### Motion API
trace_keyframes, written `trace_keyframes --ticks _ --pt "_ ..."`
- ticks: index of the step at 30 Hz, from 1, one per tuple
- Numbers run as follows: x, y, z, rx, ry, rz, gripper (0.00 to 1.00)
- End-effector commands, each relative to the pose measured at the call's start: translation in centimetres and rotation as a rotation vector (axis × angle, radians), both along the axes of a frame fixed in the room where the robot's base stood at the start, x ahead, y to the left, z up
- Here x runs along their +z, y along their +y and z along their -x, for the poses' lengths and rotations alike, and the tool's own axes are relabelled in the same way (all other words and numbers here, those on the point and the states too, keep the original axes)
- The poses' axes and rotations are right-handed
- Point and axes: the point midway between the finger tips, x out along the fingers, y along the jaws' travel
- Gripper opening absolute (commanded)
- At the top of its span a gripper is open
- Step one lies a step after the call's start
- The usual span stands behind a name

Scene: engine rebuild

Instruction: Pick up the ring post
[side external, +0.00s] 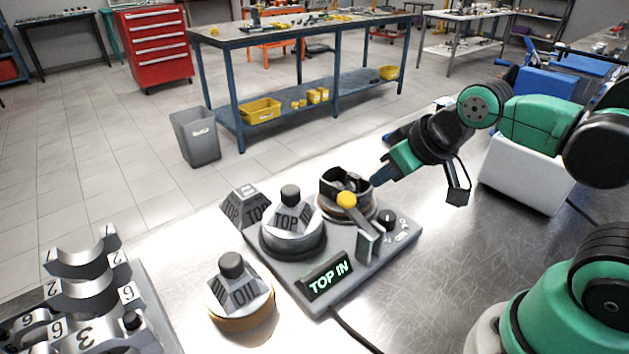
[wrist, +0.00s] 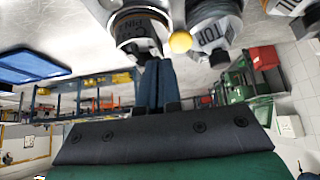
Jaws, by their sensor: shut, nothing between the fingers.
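Two posts with black knobs show in the side view. One, marked TOP (side external: 291,222), stands upright on the grey fixture (side external: 350,275); it also shows in the wrist view (wrist: 213,37). The other, marked OIL (side external: 240,290), stands on the bench left of the fixture. I cannot tell which is the ring post. A round metal holder (side external: 338,208) with a dark open top sits at the fixture's back right, beside a yellow-knobbed lever (side external: 347,200). My gripper (side external: 376,181) is shut and empty, just right of that holder. Its blue fingers (wrist: 155,85) are together in the wrist view.
A lit TOP IN screen (side external: 329,277) is on the fixture's front. A grey lettered block (side external: 246,207) stands at its back left. Numbered bearing caps (side external: 85,285) fill the lower left. Bare metal bench (side external: 440,270) lies to the right of the fixture.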

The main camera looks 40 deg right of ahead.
Motion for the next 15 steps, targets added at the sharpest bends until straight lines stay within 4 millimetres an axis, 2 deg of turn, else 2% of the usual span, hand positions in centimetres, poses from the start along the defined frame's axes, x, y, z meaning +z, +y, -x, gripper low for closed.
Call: trace_keyframes --ticks 14,15 --pt "0.00 0.00 0.00 0.000 0.000 0.000 0.00" --pt "0.00 0.00 0.00 0.000 0.000 0.000 0.11"
